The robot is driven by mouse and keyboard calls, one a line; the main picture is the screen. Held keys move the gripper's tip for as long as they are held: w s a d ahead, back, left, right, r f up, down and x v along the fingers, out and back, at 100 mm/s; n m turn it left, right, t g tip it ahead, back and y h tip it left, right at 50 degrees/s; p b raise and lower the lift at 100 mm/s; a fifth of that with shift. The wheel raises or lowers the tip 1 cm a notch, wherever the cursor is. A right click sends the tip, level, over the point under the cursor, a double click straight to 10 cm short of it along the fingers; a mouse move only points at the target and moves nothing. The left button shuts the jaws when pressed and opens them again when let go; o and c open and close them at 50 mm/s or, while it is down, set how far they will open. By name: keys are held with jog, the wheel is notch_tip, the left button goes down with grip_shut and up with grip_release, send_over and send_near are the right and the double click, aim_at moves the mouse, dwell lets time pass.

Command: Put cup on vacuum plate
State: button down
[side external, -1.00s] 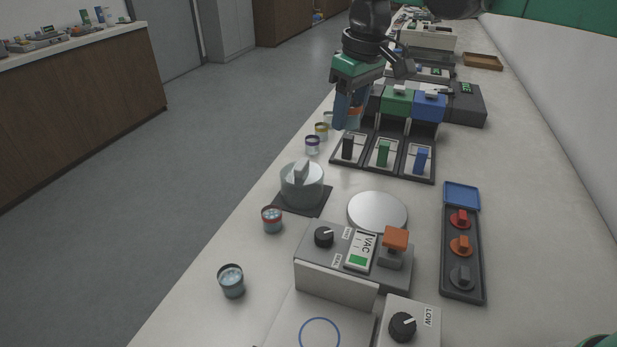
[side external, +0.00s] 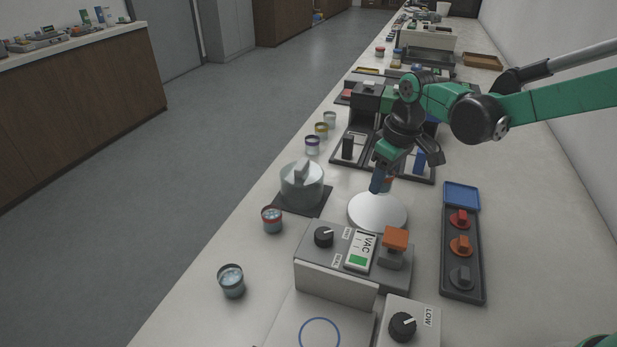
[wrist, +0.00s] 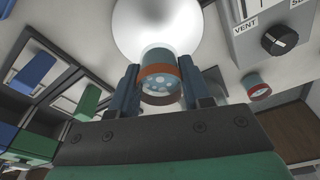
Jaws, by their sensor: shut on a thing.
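My gripper (side external: 382,180) is shut on a small cup with an orange-red band (wrist: 160,73). In the wrist view (wrist: 158,88) the two blue fingers press on either side of the cup, and pale round shapes show inside it. In the side view the cup is mostly hidden behind the fingers. The vacuum plate (side external: 377,213) is a round pale disc behind the grey VAC box. The held cup is at the plate's far edge in the side view; I cannot tell whether it touches the plate.
The VAC box (side external: 340,272) with a knob and orange handle stands in front of the plate. Several small cups (side external: 272,219) line the left edge. A dark tray with knobs (side external: 461,262) lies right.

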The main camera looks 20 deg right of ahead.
aim_at(377, 210)
jog(key=shift+f, duration=2.45)
jog(key=shift+c, duration=2)
grip_release()
jog(key=shift+f, duration=0.1)
jog(key=r, duration=0.3)
jog(key=s+r, duration=0.1)
jog(key=r, duration=0.7)
jog(key=shift+s+d+r, duration=0.25)
jog(key=shift+d, duration=0.1)
jog(key=s+d+m+t, duration=0.2)
jog(key=s+m+t, duration=0.2)
jog(key=s, duration=0.6)
jog(key=shift+s+r+t+h, duration=0.25)
jog(key=shift+s+t+h, duration=0.15)
jog(key=shift+t, duration=0.4)
